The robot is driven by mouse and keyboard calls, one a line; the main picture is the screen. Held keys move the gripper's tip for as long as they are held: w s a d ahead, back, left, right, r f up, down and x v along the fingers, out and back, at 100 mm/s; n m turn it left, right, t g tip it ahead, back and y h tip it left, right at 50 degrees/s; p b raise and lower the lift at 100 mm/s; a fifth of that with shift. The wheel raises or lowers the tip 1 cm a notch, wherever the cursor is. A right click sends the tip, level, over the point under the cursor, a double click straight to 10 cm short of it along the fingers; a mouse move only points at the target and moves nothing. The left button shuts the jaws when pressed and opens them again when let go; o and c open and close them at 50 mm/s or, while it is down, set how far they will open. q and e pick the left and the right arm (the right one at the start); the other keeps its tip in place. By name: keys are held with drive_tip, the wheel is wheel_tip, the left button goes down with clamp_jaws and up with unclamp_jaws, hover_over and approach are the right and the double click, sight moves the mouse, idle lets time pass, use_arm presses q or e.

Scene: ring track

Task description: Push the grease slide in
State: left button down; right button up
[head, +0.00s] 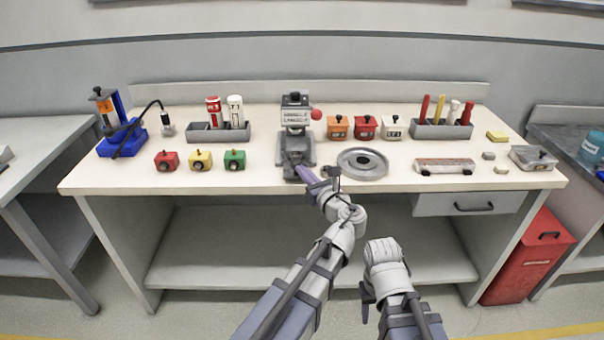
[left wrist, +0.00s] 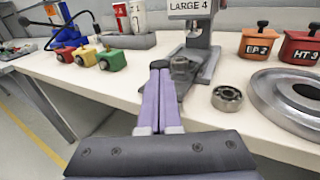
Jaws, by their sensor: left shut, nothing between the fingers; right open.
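A grey machine (head: 296,115) labelled LARGE 4, with a red knob, stands at mid-bench. It also shows in the left wrist view (left wrist: 198,38). A small grey block (left wrist: 182,67) sits low at its front; I cannot tell for sure whether this is the grease slide. My left gripper (head: 300,170) is shut and empty, its purple fingers (left wrist: 160,70) pointing at the machine's base just left of the block. I cannot tell if they touch. My right gripper (head: 367,300) is mostly hidden, low in front of the bench, open and away from everything.
A metal bearing (left wrist: 227,97) and a round grey dish (head: 362,163) lie right of the left gripper. Red, yellow and green blocks (head: 200,160) stand to the left, by a blue hosed unit (head: 122,136). Orange, red and white boxes (head: 365,127) stand behind the dish.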

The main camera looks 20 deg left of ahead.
sight(303, 162)
use_arm(q)
drive_tip(key=shift+w, duration=0.1)
drive_tip(key=w+a, duration=0.1)
drive_tip(key=w, duration=0.2)
drive_tip(key=w+a, duration=0.1)
drive_tip(key=w, duration=0.6)
drive_tip(key=shift+a, duration=0.4)
drive_tip(key=shift+s+r, duration=0.1)
